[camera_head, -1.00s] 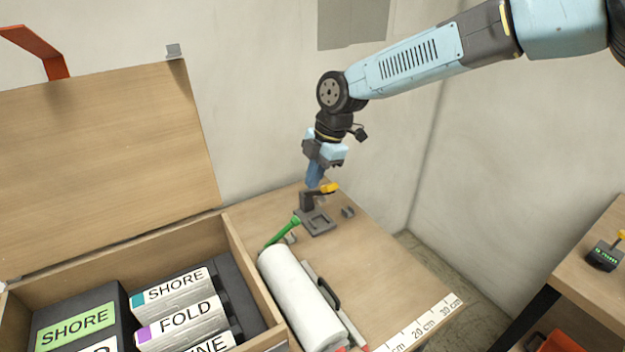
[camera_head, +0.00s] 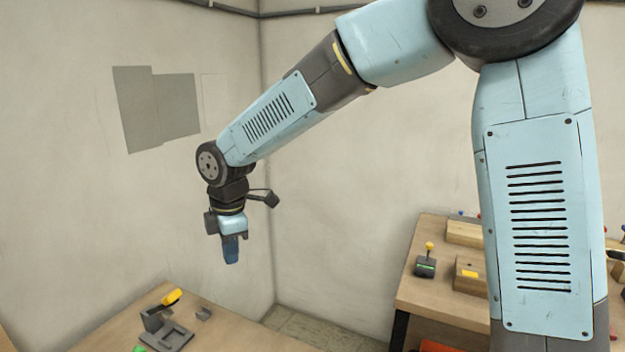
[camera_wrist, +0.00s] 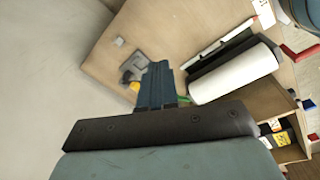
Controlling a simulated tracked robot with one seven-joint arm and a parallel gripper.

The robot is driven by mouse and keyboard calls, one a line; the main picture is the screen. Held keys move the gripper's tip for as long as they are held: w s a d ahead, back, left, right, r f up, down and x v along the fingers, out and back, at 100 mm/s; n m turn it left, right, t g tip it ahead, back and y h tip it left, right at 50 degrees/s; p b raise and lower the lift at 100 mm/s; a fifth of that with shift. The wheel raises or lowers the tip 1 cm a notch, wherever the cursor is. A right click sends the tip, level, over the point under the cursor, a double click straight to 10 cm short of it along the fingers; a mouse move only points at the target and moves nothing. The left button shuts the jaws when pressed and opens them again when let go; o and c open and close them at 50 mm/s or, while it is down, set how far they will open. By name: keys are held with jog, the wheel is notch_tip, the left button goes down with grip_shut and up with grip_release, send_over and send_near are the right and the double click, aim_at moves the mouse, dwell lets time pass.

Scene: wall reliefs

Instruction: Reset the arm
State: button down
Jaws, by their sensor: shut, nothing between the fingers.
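My gripper (camera_head: 231,250) hangs pointing down at the end of my raised arm, in front of the corner of the walls. Its blue fingers are together and hold nothing. In the head view it is above and apart from the wooden table (camera_head: 230,335). In the wrist view my gripper (camera_wrist: 155,72) shows its blue fingers side by side, with the tabletop (camera_wrist: 160,35) beyond them.
A grey clamp-like fixture with a yellow handle (camera_head: 172,297) stands on the table. The wrist view shows a white roll (camera_wrist: 235,75) and an open wooden box (camera_wrist: 285,85). A second bench (camera_head: 430,285) at right carries small devices. The air around my gripper is clear.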

jog(key=d+r+m+t, duration=0.1)
jog(key=d+r+m, duration=0.25)
jog(key=d, duration=0.45)
jog(key=s+d+r+m+t+h, duration=0.1)
jog(key=d+r+m, duration=0.25)
jog(key=d, duration=0.35)
jog(key=d+r+m+t, duration=0.15)
jog(key=d+m, duration=0.25)
jog(key=d, duration=0.4)
jog(key=s+d+r+m, duration=0.1)
jog(key=s+d+m, duration=0.5)
jog(key=d, duration=0.3)
jog(key=s+d+r+m+t, duration=0.1)
jog(key=s+d+r+m, duration=0.1)
jog(key=s+d+m, duration=0.5)
jog(key=shift+s+d, duration=0.3)
jog(key=shift+d, duration=0.65)
